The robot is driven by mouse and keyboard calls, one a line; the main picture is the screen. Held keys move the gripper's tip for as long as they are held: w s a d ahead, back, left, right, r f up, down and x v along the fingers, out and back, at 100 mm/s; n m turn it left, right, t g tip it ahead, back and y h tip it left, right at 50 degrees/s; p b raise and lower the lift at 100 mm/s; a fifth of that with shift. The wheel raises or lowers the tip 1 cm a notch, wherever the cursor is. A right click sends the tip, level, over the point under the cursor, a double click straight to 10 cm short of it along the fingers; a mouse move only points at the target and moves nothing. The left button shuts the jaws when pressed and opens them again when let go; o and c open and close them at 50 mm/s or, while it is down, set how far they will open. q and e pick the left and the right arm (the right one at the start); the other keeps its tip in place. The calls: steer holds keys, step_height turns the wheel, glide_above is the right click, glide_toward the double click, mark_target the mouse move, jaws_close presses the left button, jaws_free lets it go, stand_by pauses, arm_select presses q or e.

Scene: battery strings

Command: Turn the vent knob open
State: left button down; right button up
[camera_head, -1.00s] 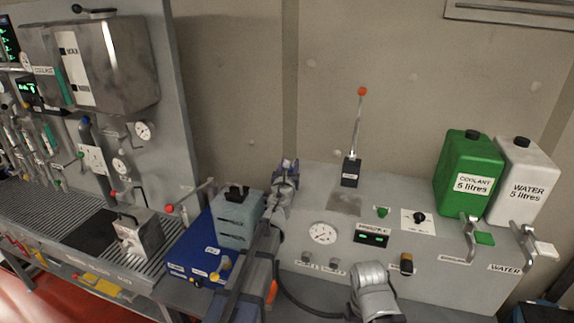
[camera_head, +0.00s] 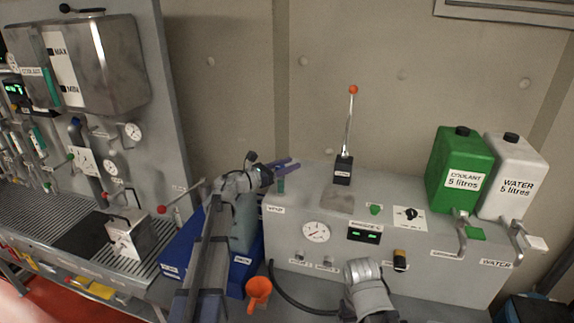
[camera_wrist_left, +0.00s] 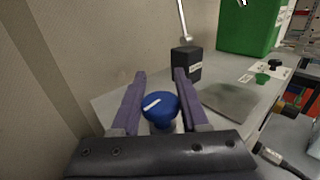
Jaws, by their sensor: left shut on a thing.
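The vent knob (camera_wrist_left: 160,106) is a round blue knob with a white pointer line, on the corner of the grey console in the left wrist view. The line slants from lower left to upper right. My left gripper (camera_wrist_left: 160,80) has its purple fingers on either side of the knob and is shut on it. In the head view the left gripper (camera_head: 295,164) is over the console's left back corner, above the VENT label (camera_head: 274,209). The knob's top is hidden by the gripper there. My right gripper is out of view.
On the console (camera_head: 290,240) stand an upright lever (camera_head: 348,125) with an orange tip, a gauge (camera_head: 316,232), a black dial (camera_head: 410,214), a green coolant can (camera_head: 458,170) and a white water can (camera_head: 515,177).

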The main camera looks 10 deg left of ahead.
arm_select(q)
steer(key=shift+d+m+g+h, duration=0.1)
steer(key=shift+m+g+h, duration=0.5)
steer(key=shift+h, duration=0.1)
steer(key=shift+s+g, duration=0.1)
steer(key=shift+g, duration=0.2)
steer(key=shift+c, duration=2.1)
jaws_free()
steer(key=v, duration=0.7)
steer(key=shift+s+a, duration=0.3)
steer(key=shift+f, duration=0.15)
